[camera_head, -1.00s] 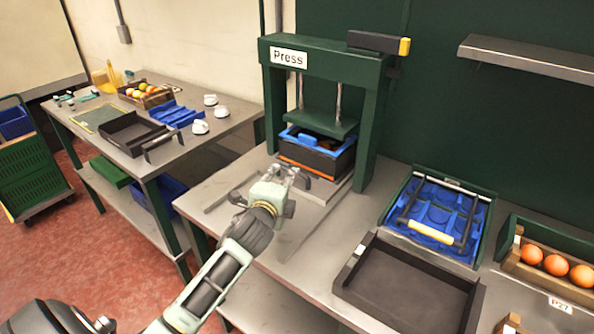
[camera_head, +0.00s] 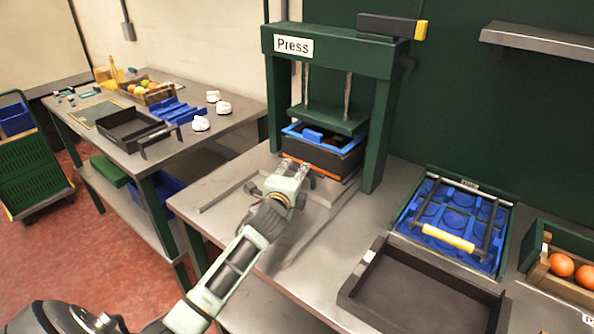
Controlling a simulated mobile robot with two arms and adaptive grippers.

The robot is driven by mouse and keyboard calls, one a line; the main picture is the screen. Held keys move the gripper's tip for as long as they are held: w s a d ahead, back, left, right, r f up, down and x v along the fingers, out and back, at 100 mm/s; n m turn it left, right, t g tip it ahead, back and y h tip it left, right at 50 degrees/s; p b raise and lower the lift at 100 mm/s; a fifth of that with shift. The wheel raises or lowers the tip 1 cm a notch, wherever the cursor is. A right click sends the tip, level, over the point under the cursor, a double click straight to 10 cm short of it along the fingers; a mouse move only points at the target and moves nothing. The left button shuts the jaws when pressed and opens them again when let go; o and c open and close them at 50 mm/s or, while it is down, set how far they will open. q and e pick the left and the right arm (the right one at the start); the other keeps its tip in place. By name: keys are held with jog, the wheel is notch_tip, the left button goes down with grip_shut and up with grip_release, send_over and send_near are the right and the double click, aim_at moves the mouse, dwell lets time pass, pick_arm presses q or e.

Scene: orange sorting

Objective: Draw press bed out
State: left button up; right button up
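The green press (camera_head: 388,120), labelled "Press", stands at the back of the metal table. Its bed, a dark tray with an orange front edge (camera_head: 322,175), sits between the posts under the raised green plate (camera_head: 328,119). A blue piece (camera_head: 345,145) lies in the bed. My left gripper (camera_head: 293,168) is at the bed's front, low over the table. Its fingertips overlap the front edge and handle area. Whether the fingers are shut on the handle is too small to tell. My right gripper is out of view.
Flat rails (camera_head: 227,193) lie on the table before the press. To the right are an empty dark tray (camera_head: 415,296), a blue moulded tray with a yellow-gripped handle (camera_head: 455,215) and a wooden crate of oranges (camera_head: 545,262). A side table (camera_head: 213,139) stands at left.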

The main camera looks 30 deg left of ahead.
aim_at(297, 171)
pick_arm(q)
jog(key=shift+x, duration=1.5)
jog(key=shift+f, duration=0.1)
grip_shut()
